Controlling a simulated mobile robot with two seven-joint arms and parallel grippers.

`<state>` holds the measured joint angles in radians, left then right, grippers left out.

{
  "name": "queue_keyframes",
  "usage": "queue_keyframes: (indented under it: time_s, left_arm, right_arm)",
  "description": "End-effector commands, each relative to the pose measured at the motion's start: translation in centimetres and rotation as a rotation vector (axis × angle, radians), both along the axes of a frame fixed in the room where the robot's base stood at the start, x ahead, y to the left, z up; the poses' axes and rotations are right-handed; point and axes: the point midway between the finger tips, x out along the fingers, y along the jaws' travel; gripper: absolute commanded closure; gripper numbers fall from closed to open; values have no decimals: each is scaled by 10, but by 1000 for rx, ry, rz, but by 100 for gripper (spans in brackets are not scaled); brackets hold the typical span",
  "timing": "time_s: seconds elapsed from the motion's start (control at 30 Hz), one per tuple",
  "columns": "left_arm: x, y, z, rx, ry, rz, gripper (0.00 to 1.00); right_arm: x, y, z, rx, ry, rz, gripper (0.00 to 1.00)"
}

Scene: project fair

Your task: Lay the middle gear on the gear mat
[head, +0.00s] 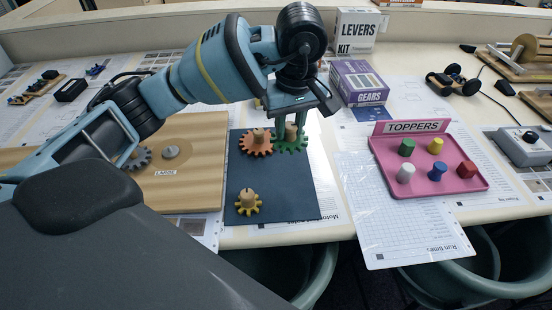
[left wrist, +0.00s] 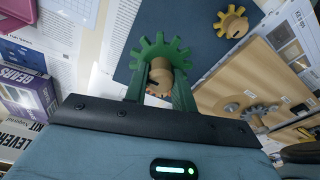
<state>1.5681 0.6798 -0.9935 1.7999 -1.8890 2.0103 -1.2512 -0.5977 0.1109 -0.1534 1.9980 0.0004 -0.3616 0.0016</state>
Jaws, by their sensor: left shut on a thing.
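The dark blue gear mat (head: 285,193) lies on the table, and it also shows in the left wrist view (left wrist: 203,28). My left gripper (head: 292,130) is shut on the wooden knob of a green gear (head: 291,147), at the mat's far right part. The green gear shows toothed and flat in the left wrist view (left wrist: 160,48), between my green fingers. I cannot tell whether it touches the mat. An orange gear (head: 256,148) is close on its left, and a small yellow gear (head: 248,208) lies at the near left of the mat. My right gripper is not in view.
A wooden board (head: 190,190) marked LARGE, with a grey gear (head: 138,158), stands left of the mat. The pink toppers tray (head: 430,180) is to the right, the purple gears box (head: 358,83) behind. The mat's near right part is bare.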

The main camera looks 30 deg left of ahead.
Motion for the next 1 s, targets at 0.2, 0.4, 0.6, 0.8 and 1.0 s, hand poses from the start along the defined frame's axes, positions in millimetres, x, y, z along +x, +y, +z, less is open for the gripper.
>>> queue_keyframes:
  time_s: [0.2, 0.4, 0.6, 0.8, 1.0]
  left_arm:
    - [-1, -1, -24, -1, 7, -2, 100]
    - [-1, 0, -54, 0, 2, -1, 100]
    - [0, 0, -62, 0, -1, -1, 100]
    - [-1, 0, -72, 1, 1, -1, 100]
    - [-1, 0, -97, 0, 2, 0, 100]
  right_arm:
    - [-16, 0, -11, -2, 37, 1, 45]
    - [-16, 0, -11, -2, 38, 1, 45]
    - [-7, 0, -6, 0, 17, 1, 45]
    - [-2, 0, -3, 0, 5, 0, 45]
    - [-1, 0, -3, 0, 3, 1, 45]
